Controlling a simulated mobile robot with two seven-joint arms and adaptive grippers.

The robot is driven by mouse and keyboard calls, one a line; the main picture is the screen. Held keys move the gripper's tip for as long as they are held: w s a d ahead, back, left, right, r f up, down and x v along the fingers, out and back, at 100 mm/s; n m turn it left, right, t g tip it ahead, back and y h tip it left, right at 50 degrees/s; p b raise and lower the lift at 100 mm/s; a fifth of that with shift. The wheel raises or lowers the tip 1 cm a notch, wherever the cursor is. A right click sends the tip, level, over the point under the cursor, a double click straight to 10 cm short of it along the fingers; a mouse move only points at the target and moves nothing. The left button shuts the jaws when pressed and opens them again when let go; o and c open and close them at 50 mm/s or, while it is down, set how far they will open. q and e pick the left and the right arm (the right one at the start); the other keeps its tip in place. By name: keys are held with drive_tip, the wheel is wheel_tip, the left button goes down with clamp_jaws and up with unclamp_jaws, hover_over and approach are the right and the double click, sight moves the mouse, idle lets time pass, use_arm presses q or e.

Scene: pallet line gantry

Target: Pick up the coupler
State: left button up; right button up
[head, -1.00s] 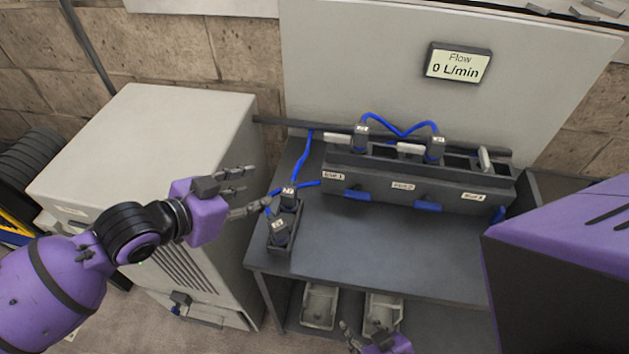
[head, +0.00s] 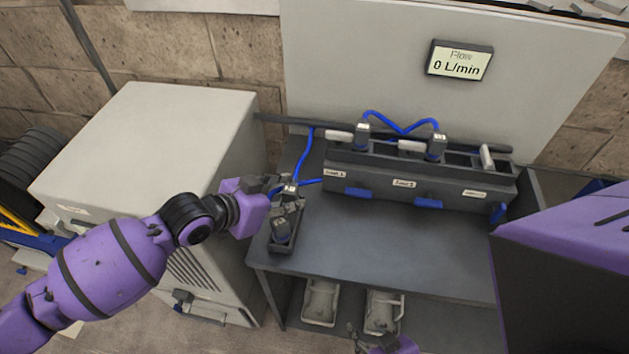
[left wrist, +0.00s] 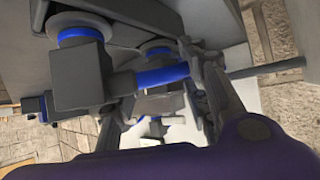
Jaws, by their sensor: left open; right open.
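Two grey couplers stand in a small dark holder (head: 272,248) at the left end of the bench. The rear coupler (head: 290,189) has a blue hose. The front coupler (head: 281,232) stands nearer the bench edge. My left gripper (head: 283,196) is open, its fingers at the rear coupler and partly covering the holder. In the left wrist view, a grey coupler body with a blue hose (left wrist: 163,75) shows between the open fingers; contact cannot be told. Another coupler (left wrist: 80,78) with a blue ring is beside them. My right gripper (head: 362,338) is open, low at the bottom edge.
A dark rack (head: 400,186) with labelled slots, blue levers and hose-linked couplers stands at the back of the bench (head: 385,238). A flow display (head: 459,60) reads 0 L/min. A light cabinet (head: 150,150) stands left. Two bins (head: 383,310) sit below. The bench's front middle is clear.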

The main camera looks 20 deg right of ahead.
use_arm(q)
clamp_jaws()
drive_tip(key=shift+r, duration=0.1)
